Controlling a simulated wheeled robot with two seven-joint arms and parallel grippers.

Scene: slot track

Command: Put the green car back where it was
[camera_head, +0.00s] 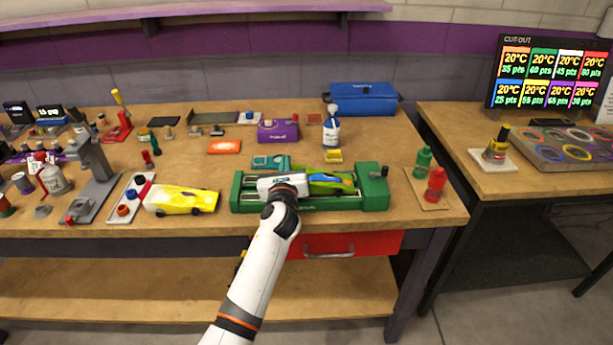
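The green car (331,181), with blue on its top, sits in the bed of a long green machine (362,201) near the front edge of the workbench. My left gripper (303,184) lies over the left part of this bed, at the car's left end. Its white hand and wrist cover that end, so I cannot tell whether its fingers touch the car or are open or shut. My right gripper is not in view.
A yellow car (181,200) lies left of the machine, next to a white tray (128,199). Green (423,161) and red (435,184) bottles stand at the right. A purple box (278,131) and a blue toolbox (362,99) are farther back.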

